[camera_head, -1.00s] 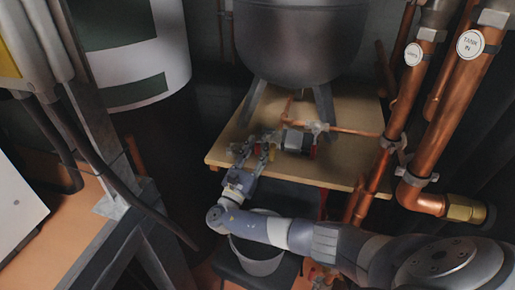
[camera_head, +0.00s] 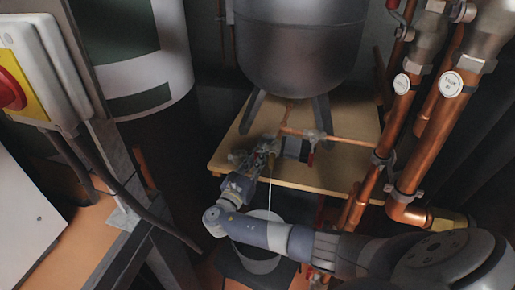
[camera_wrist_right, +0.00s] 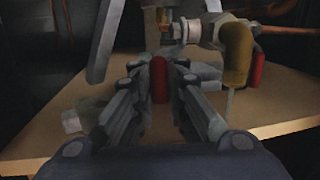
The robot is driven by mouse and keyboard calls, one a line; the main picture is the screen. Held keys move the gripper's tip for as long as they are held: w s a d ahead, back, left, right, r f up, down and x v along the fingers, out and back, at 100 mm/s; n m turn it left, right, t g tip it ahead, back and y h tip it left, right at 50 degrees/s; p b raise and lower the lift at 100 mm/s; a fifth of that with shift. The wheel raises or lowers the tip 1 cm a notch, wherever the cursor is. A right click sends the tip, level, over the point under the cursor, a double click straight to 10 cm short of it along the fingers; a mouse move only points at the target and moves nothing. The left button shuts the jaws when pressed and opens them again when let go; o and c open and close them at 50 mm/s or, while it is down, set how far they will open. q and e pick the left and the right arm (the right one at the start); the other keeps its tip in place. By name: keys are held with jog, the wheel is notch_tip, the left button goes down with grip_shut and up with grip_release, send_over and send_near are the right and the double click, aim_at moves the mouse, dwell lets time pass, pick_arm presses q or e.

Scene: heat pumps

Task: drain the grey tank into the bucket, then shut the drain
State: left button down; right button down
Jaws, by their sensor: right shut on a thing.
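The grey tank (camera_head: 300,50) stands on legs on a wooden shelf at the top middle of the head view. My right gripper (camera_head: 264,149) is at the drain fittings under it. In the right wrist view its fingers (camera_wrist_right: 158,75) are shut on a red valve handle (camera_wrist_right: 159,82). A brass outlet (camera_wrist_right: 236,55) points down just right of the fingers. A thin pale stream (camera_head: 270,172) falls from the fittings toward the bucket (camera_head: 258,266) below. The stream also shows in the wrist view (camera_wrist_right: 229,102). My right arm hides part of the bucket. My left gripper is out of view.
The wooden shelf (camera_head: 330,178) is under the fittings. Copper pipes (camera_head: 437,130) with round tags rise on the right, close to my right arm. A dark cylinder with a white band (camera_head: 165,75) and a switch box with a red knob (camera_head: 12,88) are on the left.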

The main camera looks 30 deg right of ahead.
jog(key=shift+s+a+r+g+y+p, duration=0.25)
jog(key=shift+a+r+g+y+p, duration=0.2)
jog(key=shift+y+p, duration=0.35)
jog(key=shift+s+a+n+g+y, duration=0.15)
jog(key=shift+g+y, duration=0.1)
jog(key=shift+y, duration=0.15)
jog(key=shift+s+n+g+y, duration=0.1)
jog(key=shift+n+g+y, duration=0.1)
jog(key=shift+y, duration=0.2)
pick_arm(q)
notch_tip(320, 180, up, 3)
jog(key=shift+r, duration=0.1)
pick_arm(e)
jog(key=r+g+y, duration=0.1)
jog(key=g+y, duration=0.1)
jog(key=a+r+g+y, duration=0.1)
jog(key=y, duration=0.2)
jog(key=s+r+n+g+y, duration=0.1)
jog(key=g+y, duration=0.1)
jog(key=shift+s+a+g, duration=0.1)
jog(key=shift+a+g, duration=0.15)
jog(key=shift+g, duration=0.05)
jog(key=shift+r+y, duration=0.1)
jog(key=shift+y, duration=0.2)
jog(key=c, duration=1.6)
grip_release()
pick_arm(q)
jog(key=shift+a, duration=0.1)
